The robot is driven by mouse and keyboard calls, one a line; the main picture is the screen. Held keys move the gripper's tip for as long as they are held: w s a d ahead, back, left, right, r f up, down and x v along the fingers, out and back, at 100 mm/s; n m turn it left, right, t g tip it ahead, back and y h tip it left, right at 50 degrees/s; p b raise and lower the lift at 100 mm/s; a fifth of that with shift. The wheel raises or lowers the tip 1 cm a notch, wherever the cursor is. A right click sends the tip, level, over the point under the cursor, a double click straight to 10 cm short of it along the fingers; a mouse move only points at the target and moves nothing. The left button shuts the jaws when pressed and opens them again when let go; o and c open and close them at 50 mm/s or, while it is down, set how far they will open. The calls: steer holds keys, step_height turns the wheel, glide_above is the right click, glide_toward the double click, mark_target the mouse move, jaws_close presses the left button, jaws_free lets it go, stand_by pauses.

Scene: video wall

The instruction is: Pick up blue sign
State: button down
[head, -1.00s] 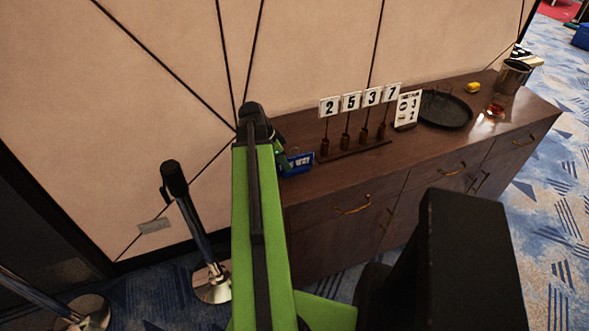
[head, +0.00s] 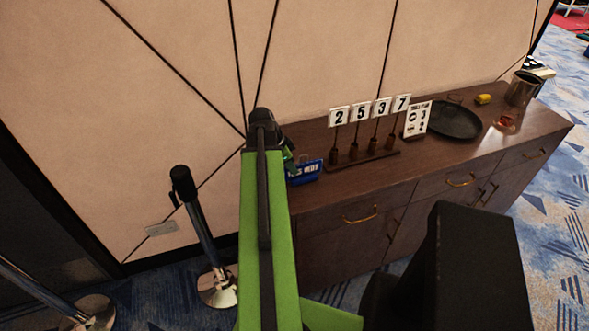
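The blue sign (head: 306,172) is a small block with white lettering at the left end of the brown cabinet top (head: 420,165). Its left part is covered by my arm and gripper. My gripper (head: 290,160) is at the far end of my green arm, right at the sign's upper left. The fingers are small, dark and partly hidden behind the arm, so I cannot tell whether they are open or touching the sign.
A wooden stand with number cards (head: 368,155) stands just right of the sign. A white card (head: 417,119), a dark round tray (head: 455,120), a yellow item (head: 483,99) and a metal cup (head: 522,88) are farther right. A stanchion post (head: 203,235) stands left of my arm.

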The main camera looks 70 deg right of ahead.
steer(key=r+p, duration=0.2)
steer(key=s+r+p, duration=0.1)
steer(key=r+p, duration=0.1)
steer(key=shift+r, duration=0.3)
steer(key=s+r+p, duration=0.5)
steer(key=s, duration=0.5)
steer(key=shift+s+a+r, duration=0.2)
steer(key=shift+s+r, duration=0.1)
steer(key=shift+s, duration=0.05)
steer(key=shift+f, duration=0.1)
